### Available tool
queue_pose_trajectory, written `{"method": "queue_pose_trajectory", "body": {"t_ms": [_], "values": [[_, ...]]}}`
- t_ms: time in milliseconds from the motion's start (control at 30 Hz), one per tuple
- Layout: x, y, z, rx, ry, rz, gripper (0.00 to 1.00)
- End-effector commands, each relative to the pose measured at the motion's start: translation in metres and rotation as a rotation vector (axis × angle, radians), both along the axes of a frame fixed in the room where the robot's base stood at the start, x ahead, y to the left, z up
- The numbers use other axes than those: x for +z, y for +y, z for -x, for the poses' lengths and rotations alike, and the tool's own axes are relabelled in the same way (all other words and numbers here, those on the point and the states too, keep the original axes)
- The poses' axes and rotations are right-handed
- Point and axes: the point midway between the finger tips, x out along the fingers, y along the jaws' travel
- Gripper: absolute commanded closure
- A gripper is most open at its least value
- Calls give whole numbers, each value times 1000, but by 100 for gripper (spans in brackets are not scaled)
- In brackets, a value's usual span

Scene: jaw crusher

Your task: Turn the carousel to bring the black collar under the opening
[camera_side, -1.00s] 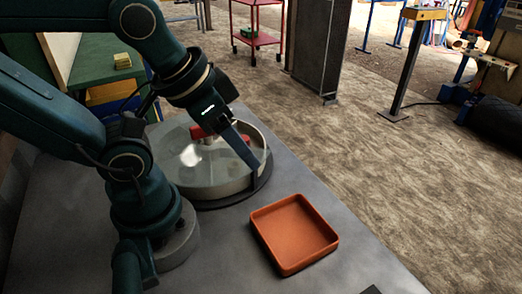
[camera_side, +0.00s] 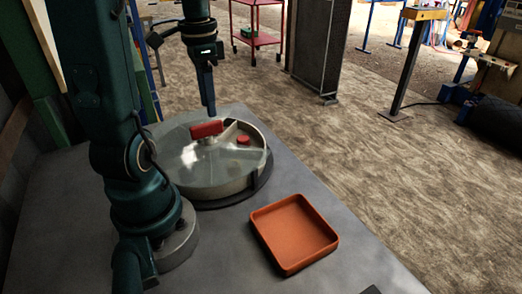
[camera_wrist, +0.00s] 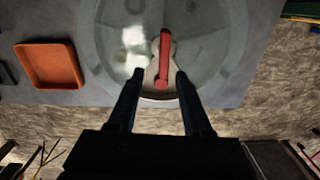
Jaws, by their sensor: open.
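The carousel (camera_side: 232,187) is a low round drum with a clear, shiny cover; it also shows in the wrist view (camera_wrist: 112,30). A small red round piece (camera_side: 243,140) is near the right side. I cannot make out a black collar. My gripper (camera_wrist: 160,73) is open and points down, its fingers either side of the handle's near end, apparently above it.
An empty orange tray (camera_side: 294,232) lies on the grey table in front of the carousel, and it shows at left in the wrist view (camera_wrist: 50,65). The table around the tray is mostly clear. A dark object (camera_side: 372,289) is at the front edge.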

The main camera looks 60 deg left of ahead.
Motion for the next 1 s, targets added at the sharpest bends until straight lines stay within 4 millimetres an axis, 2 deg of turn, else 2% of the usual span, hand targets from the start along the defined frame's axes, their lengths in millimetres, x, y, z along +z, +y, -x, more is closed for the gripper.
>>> {"method": "queue_pose_trajectory", "body": {"t_ms": [133, 600, 900, 933, 1000], "values": [[-7, 8, 9, 56, 15, 21, 50], [-53, 8, 9, 57, 15, 21, 50], [-57, 8, 9, 57, 13, 18, 50], [-57, 8, 9, 57, 13, 18, 54], [-57, 8, 9, 57, 13, 18, 81]]}}
